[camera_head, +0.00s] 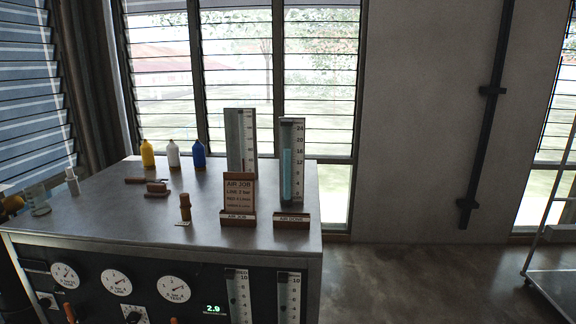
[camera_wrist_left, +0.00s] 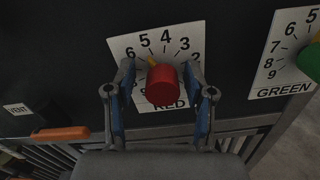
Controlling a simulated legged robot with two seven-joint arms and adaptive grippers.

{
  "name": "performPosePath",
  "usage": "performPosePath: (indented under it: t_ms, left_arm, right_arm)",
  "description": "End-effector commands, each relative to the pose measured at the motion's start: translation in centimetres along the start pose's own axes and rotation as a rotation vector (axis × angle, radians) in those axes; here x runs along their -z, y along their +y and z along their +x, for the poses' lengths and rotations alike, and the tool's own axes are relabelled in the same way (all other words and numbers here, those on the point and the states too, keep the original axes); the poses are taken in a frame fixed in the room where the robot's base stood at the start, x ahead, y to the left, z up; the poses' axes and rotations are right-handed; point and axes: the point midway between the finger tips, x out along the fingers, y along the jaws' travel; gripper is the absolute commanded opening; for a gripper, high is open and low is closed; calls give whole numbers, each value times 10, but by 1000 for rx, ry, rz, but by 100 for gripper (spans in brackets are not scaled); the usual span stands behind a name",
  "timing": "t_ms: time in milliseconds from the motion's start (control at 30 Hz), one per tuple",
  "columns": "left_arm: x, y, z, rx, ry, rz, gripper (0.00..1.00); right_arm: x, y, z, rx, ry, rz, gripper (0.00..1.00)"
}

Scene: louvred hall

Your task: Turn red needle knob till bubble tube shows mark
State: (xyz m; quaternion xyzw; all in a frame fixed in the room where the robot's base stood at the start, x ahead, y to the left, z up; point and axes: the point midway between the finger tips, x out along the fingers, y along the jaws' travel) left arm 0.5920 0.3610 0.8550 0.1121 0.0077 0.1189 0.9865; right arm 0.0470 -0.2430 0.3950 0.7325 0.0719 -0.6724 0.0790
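In the left wrist view the red knob (camera_wrist_left: 161,85) stands on a white numbered plate (camera_wrist_left: 125,47) marked RED. A yellow pointer above the knob lies near 5. My left gripper (camera_wrist_left: 159,70) has one finger on each side of the knob, with a small gap visible on both sides, so it looks open around it. In the head view a tall scaled tube (camera_head: 291,165) with a pale blue column stands on the bench by an AIR DONE block. Another tall tube (camera_head: 240,140) stands behind the AIR JOB sign (camera_head: 239,196); its lower part is hidden. My right gripper is not in view.
Right of the red knob is a green knob (camera_wrist_left: 310,62) on its own plate; left is an orange handle (camera_wrist_left: 60,132). The bench front has round gauges (camera_head: 116,283), a readout of 2.9 (camera_head: 213,309) and flow tubes (camera_head: 238,297). Bottles (camera_head: 172,154) stand on the bench.

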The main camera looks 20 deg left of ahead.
Motion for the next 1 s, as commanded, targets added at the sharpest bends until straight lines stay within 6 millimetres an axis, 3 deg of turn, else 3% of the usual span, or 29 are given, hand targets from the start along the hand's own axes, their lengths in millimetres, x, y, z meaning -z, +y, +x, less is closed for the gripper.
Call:
performPosePath:
  t_ms: [333,800,1000]
  left_arm:
    - [6,-2,-5,5,10,0,61]
    - [6,-2,-63,6,12,0,61]
    - [6,-2,-72,6,12,0,61]
  right_arm:
    - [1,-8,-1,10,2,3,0]
    - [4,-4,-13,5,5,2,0]
    - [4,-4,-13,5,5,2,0]
